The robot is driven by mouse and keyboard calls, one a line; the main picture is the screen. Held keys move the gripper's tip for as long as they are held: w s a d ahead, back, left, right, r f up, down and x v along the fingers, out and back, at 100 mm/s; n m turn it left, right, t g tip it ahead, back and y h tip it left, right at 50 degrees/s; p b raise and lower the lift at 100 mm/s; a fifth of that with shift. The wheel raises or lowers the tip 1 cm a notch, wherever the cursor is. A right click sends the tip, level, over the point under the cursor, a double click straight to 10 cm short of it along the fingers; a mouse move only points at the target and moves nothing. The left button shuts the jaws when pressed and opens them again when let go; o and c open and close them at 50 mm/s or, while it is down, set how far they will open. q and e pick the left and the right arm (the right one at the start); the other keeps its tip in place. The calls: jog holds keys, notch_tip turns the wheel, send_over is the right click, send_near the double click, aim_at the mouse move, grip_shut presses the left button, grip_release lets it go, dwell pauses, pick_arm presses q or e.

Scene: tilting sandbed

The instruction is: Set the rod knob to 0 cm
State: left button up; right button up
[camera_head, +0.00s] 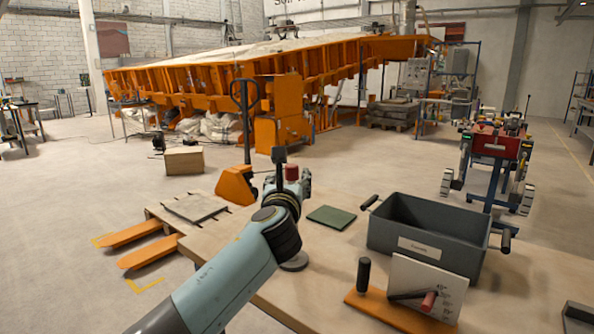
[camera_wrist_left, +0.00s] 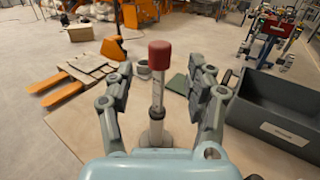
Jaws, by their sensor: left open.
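The rod knob (camera_wrist_left: 160,54) is a dark red cap on top of an upright pale rod (camera_wrist_left: 157,95) with small markings, too small to read. The rod rises from a grey sleeve. The knob also shows in the head view (camera_head: 291,173), just beyond my arm, with a round grey base (camera_head: 294,263) partly hidden below. My left gripper (camera_wrist_left: 166,75) is open, its two grey fingers on either side of the rod in the wrist view, with gaps to both. It also shows in the head view (camera_head: 289,180). I cannot tell whether anything touches the rod. My right gripper is not in view.
A grey labelled bin (camera_head: 428,232) with black handles stands on the table to the right. In front of it are a white scale board (camera_head: 432,280) with a red-tipped lever and an orange base (camera_head: 385,306). A green mat (camera_head: 331,217) lies behind my arm.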

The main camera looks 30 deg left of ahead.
aim_at(291, 172)
pick_arm(q)
jog(key=b+x, duration=0.1)
jog(key=x, duration=0.6)
jog(key=shift+w+a+f, duration=0.15)
jog(key=shift+w+a, duration=0.1)
jog(key=shift+w, duration=0.1)
grip_shut()
